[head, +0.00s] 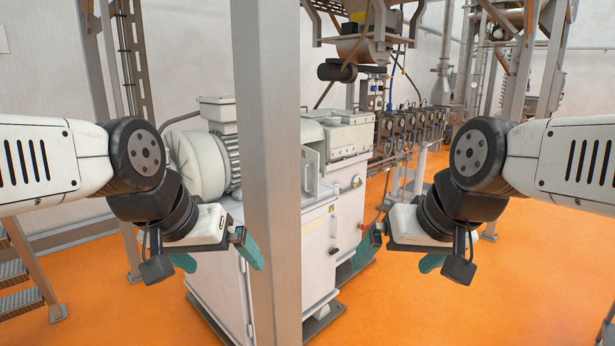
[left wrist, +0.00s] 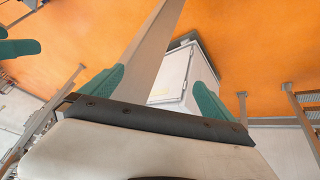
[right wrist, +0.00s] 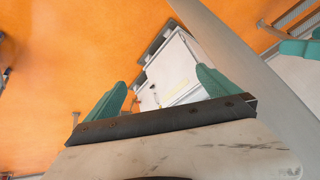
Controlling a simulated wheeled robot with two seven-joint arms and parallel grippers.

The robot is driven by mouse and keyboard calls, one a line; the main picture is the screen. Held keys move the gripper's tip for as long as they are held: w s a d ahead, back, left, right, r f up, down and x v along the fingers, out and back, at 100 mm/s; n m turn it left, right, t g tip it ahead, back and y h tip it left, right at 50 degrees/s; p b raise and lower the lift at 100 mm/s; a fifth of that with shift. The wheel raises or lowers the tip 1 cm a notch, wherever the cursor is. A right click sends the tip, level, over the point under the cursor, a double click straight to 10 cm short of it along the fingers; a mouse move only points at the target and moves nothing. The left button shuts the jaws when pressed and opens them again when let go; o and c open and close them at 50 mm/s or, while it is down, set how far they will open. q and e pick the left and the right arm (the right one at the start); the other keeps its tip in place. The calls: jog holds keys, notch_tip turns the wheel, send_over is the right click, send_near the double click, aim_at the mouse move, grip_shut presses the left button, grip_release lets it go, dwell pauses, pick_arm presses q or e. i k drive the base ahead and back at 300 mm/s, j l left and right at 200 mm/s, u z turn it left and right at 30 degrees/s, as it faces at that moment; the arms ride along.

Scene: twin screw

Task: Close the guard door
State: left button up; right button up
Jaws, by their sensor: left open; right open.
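A white machine cabinet (head: 318,250) stands ahead, partly behind a grey post. A small pale upright panel (head: 309,172) stands out at its top beside the post; it may be the guard door, but the post hides part of this area and I cannot tell its angle. My left gripper (head: 217,256) is open and empty, left of the post and in front of the cabinet. My right gripper (head: 400,256) is open and empty, right of the cabinet. The cabinet also shows between the fingers in the left wrist view (left wrist: 178,78) and the right wrist view (right wrist: 172,72).
The grey post (head: 268,150) stands upright between my arms and blocks part of the machine. A motor housing (head: 198,162) is at the left. Metal steps (head: 22,270) stand at the far left. The orange floor (head: 500,290) is clear at the right.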

aim_at(309, 159)
jog(key=l, duration=0.35)
jog(key=i+l, duration=0.1)
jog(key=l, duration=0.65)
jog(key=i+l, duration=0.15)
jog(key=l, duration=0.2)
jog(key=i+l+z, duration=0.1)
jog(key=l, duration=0.3)
jog(key=i+l, duration=0.1)
jog(key=i, duration=0.9)
jog(key=i+j, duration=0.15)
jog(key=i+z, duration=0.05)
jog(key=i, duration=0.05)
